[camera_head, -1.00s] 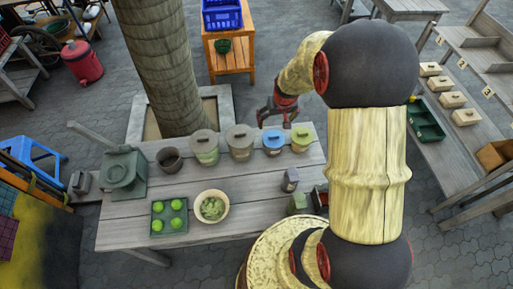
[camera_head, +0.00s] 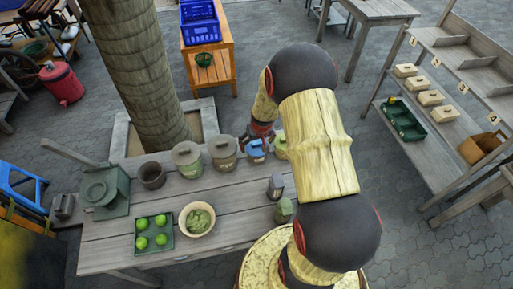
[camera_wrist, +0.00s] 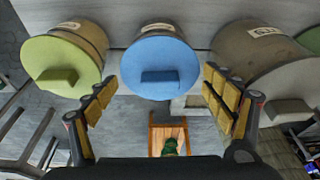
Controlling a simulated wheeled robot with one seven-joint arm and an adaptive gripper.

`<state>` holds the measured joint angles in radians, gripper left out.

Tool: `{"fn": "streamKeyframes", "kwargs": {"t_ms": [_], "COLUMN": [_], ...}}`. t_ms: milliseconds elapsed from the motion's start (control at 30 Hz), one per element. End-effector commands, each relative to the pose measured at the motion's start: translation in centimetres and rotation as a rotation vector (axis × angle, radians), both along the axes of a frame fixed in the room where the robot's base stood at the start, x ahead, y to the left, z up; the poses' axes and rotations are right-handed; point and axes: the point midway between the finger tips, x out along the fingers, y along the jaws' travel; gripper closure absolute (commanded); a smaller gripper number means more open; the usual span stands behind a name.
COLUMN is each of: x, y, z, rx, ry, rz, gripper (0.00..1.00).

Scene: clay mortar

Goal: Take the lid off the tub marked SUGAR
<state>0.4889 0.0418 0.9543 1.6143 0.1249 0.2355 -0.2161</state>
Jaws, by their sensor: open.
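A tub with a blue lid (camera_head: 256,152) stands on the plank table, and its lid (camera_wrist: 160,62) with a block handle fills the middle of the wrist view. My gripper (camera_head: 262,133) is at the back edge of the table, just behind that tub. In the wrist view my gripper (camera_wrist: 160,100) is open and empty, with its padded fingers to either side of the blue lid's lower part. A yellow-green-lidded tub (camera_wrist: 60,66) is at left and a grey-lidded tub (camera_wrist: 265,75) at right. Their labels are too small to read, so I cannot tell which says SUGAR.
Another grey-lidded tub (camera_head: 187,165) and an open dark pot (camera_head: 152,175) stand further left. A green tray of limes (camera_head: 153,236), a pale bowl (camera_head: 197,218) and small canisters (camera_head: 275,187) sit nearer. A tree trunk (camera_head: 150,70) rises behind.

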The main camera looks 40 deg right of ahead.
Motion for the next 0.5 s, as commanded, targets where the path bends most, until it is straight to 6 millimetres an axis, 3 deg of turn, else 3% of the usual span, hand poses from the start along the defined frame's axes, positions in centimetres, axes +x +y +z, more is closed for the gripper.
{"fn": "streamKeyframes", "kwargs": {"t_ms": [200, 500], "x": [0.1, 0.07], "y": [-0.03, -0.02], "z": [0.01, 0.01], "rx": [-0.001, 0.0], "ry": [-0.002, -0.001], "rz": [0.0, 0.0], "gripper": [0.17, 0.34]}}
